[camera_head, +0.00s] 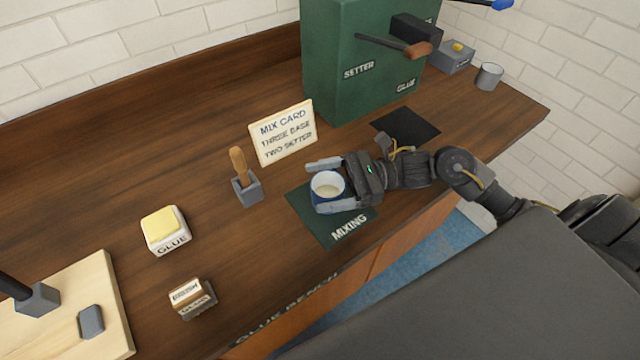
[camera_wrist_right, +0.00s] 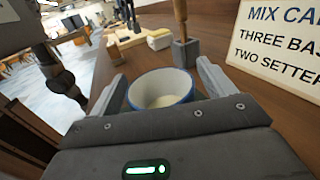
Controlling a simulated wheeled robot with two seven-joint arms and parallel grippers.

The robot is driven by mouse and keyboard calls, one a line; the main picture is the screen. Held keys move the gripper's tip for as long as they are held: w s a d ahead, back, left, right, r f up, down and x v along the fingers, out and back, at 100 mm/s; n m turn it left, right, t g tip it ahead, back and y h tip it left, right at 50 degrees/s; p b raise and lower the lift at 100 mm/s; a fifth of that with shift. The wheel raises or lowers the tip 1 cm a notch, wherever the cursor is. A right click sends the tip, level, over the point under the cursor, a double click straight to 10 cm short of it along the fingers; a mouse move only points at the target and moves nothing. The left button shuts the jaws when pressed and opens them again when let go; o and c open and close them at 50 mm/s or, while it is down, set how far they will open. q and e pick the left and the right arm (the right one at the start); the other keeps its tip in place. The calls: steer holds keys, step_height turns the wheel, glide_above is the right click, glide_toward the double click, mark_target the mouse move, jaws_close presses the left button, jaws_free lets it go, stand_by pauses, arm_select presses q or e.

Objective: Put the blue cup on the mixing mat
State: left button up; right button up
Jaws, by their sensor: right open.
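The blue cup (camera_head: 327,187) is upright over the dark green mixing mat (camera_head: 312,226), with a pale, whitish inside. The cup also shows in the right wrist view (camera_wrist_right: 161,89), between the fingers. My right gripper (camera_head: 326,186) reaches in from the right, low over the mat, with one finger on each side of the cup. Its jaws are open. The cup appears to rest on the mat, though the gripper hides part of its base. My left gripper is not in view.
The mix card (camera_head: 283,132) and a grey holder with a wooden-handled tool (camera_head: 246,187) stand close behind and left. A glue block (camera_head: 165,230) and small stamp block (camera_head: 192,297) lie left. A green machine (camera_head: 350,65), black mat (camera_head: 406,125) and grey mug (camera_head: 488,76) are behind.

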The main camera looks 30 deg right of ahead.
steer(key=b+v, duration=0.1)
steer(key=v, duration=0.2)
steer(key=b+v, duration=0.1)
steer(key=v, duration=0.2)
steer(key=b+v, duration=0.1)
steer(key=v, duration=0.3)
steer(key=shift+f, duration=0.25)
steer(key=shift+s+d, duration=0.1)
steer(key=shift+d, duration=0.15)
steer(key=shift+d+r, duration=0.15)
steer(key=shift+d, duration=0.05)
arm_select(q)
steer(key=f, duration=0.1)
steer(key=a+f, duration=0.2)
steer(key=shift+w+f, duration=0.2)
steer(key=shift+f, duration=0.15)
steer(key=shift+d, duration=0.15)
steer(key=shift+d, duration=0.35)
